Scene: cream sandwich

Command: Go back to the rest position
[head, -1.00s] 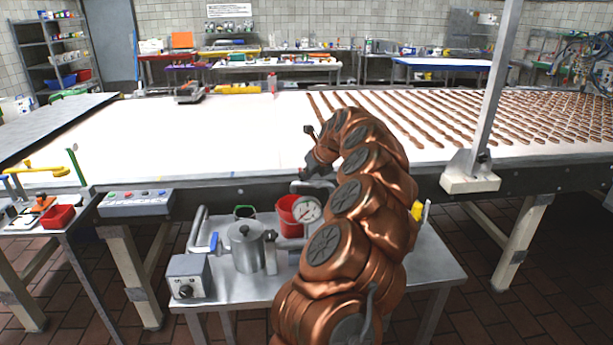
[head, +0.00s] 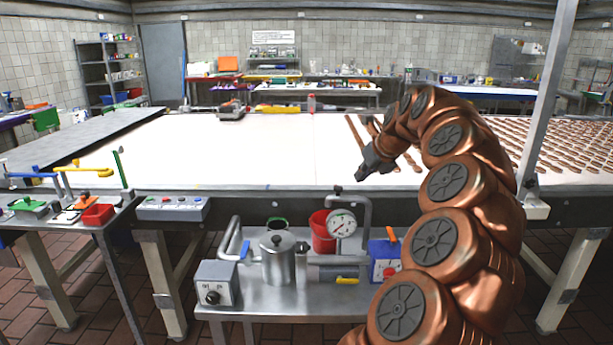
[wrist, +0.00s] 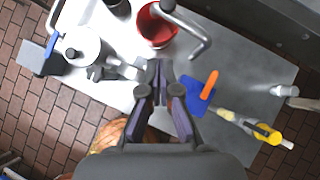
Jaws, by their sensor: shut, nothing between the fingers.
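My gripper (head: 366,172) is at the end of my copper-coloured arm, above the front edge of the white conveyor table (head: 240,150) in the head view. In the wrist view my gripper (wrist: 160,68) points down over the small metal side table (wrist: 245,75), with its fingers together and nothing between them. The red bucket (wrist: 155,27) is just beyond the fingertips in that picture, and the blue box with an orange handle (wrist: 200,95) is to their right.
On the side table stand a steel pot (head: 277,258), a pressure gauge (head: 342,223) on a pipe and a grey control box (head: 214,284). A metal post (head: 552,100) rises right of my arm. Brown bars (head: 580,150) lie on the conveyor at right.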

